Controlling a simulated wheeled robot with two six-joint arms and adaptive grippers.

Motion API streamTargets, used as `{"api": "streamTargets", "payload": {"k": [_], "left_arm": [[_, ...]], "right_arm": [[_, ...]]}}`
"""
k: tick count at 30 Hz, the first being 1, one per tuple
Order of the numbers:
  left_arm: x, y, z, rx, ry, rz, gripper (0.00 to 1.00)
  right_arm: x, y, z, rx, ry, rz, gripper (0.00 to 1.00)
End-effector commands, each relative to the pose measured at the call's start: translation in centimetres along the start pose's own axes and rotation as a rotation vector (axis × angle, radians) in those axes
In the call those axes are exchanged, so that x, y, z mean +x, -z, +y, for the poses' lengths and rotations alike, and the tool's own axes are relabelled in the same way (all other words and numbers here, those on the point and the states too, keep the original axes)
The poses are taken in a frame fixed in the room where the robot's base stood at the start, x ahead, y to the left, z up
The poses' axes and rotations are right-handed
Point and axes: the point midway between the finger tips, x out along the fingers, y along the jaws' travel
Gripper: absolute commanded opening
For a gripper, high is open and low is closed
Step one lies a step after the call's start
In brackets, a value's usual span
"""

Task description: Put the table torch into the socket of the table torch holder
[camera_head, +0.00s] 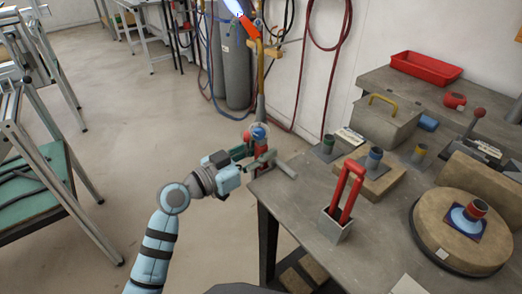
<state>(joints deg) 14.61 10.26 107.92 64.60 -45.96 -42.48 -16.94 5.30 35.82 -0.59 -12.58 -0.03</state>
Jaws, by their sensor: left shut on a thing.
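My left gripper (257,152) is shut on a tall upright thing, which looks like the table torch (261,85). It has a brass-coloured stem, red and blue parts near the gripper, and an orange part with a bright blue-white tip at the top. The gripper is just off the left corner of the grey workbench. Short upright tubes stand on the bench: a green-topped one (328,145), a blue one (374,158) on a brown block, and a yellow one (419,153). I cannot tell which is the torch holder. My right gripper is not in view.
On the workbench (310,222), red handles (346,190) stand in a grey box near the gripper. A round brown turntable (430,235) carries a red-topped tube (475,210) on a blue plate. A grey box with a yellow handle (385,122) and a red tray (426,66) are behind.

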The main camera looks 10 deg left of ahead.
Motion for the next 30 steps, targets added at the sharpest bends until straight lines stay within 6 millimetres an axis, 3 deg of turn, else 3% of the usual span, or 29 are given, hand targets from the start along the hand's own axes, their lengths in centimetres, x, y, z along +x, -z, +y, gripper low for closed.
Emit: {"api": "streamTargets", "payload": {"k": [3, 4, 8, 19, 30], "left_arm": [[0.0, 0.0, 0.0, 0.001, 0.0, 0.003, 0.0], [0.0, 0.0, 0.0, 0.001, 0.0, 0.003, 0.3], [0.0, 0.0, 0.0, 0.001, 0.0, 0.002, 0.49], [-0.8, -0.3, -0.1, 0.002, 0.002, -0.005, 0.49], [-10.1, -0.3, 0.0, 0.005, -0.002, -0.007, 0.49]], "right_arm": [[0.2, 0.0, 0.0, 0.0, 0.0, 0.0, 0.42], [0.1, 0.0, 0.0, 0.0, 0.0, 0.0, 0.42], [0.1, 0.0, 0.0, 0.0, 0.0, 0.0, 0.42], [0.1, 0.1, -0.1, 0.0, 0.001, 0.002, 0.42], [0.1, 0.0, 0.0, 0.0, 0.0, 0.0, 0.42]]}}
